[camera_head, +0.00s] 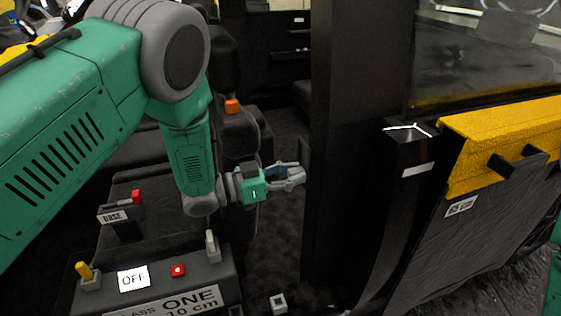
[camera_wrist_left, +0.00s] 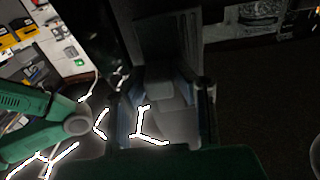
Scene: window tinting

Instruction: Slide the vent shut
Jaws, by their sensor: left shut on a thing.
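My left gripper (camera_head: 302,176) reaches in from the left and has its fingertips at the dark upright pillar (camera_head: 335,160). It is shut on a small dark part at the pillar's edge, beside a thin dark plate (camera_head: 304,150). The fingers hide most of that part, and I cannot make out the vent's outline or how far it is open. In the left wrist view, the two fingers (camera_wrist_left: 158,125) flank a dim grey shape that I cannot name for sure. My right gripper is not in view.
A control panel (camera_head: 215,280) with an OFF display (camera_head: 134,278), a red button (camera_head: 178,270) and levers stands below my left arm. A BASE lever box (camera_head: 122,222) is behind it. A yellow-topped door (camera_head: 505,140) with a dark handle (camera_head: 518,160) is at the right.

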